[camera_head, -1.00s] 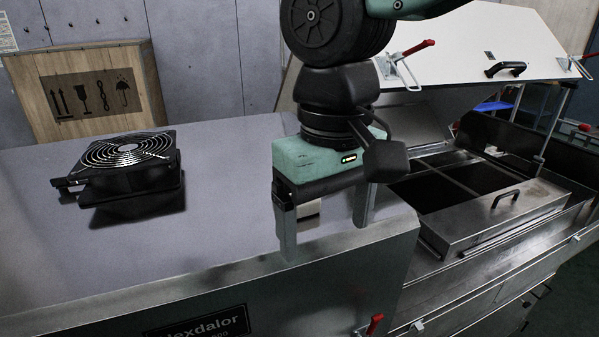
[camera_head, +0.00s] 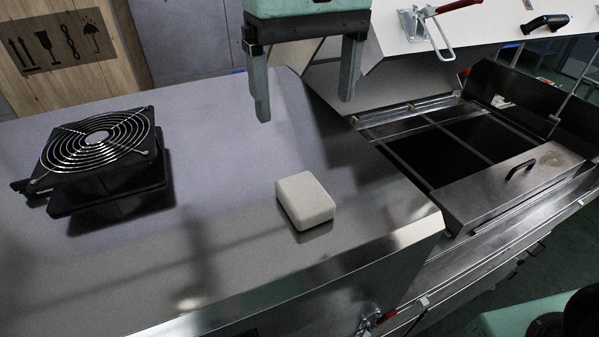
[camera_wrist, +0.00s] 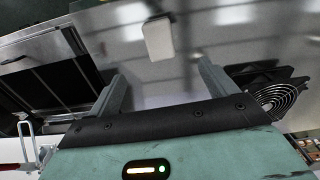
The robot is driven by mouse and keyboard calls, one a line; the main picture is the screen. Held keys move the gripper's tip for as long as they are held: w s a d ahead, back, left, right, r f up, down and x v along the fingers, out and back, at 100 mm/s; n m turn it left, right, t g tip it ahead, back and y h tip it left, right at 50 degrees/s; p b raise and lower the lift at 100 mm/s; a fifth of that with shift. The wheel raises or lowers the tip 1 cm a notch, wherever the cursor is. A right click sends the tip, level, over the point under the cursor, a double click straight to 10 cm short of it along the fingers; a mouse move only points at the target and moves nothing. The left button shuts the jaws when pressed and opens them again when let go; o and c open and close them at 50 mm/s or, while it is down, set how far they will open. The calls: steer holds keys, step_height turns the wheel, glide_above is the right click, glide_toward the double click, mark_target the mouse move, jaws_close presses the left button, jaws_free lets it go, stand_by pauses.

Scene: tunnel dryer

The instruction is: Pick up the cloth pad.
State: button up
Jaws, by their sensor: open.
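The cloth pad (camera_head: 305,200) is a small off-white block with rounded edges. It lies flat on the grey metal top (camera_head: 230,240) near its front right edge. It also shows in the wrist view (camera_wrist: 158,39), beyond the fingertips. My gripper (camera_head: 305,105) is open and empty, with its two grey fingers apart. In the head view it is above and behind the pad, not touching it. Both fingers also show in the wrist view (camera_wrist: 160,78).
A black fan (camera_head: 100,160) with a wire guard stands on the metal top at left. At right is an open dark bay (camera_head: 450,150) with a metal lid (camera_head: 520,185). A raised white cover (camera_head: 480,30) stands behind it. The top around the pad is clear.

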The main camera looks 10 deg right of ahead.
mark_target(305, 191)
steer(key=f+p, duration=0.1)
steer(key=f, duration=0.4)
steer(key=f+p, duration=0.1)
steer(key=f, duration=0.5)
steer(key=w+f+p, duration=0.1)
steer(key=f, duration=0.5)
steer(key=shift+f+p, duration=0.2)
steer(key=shift+p, duration=0.2)
steer(key=c, duration=1.1)
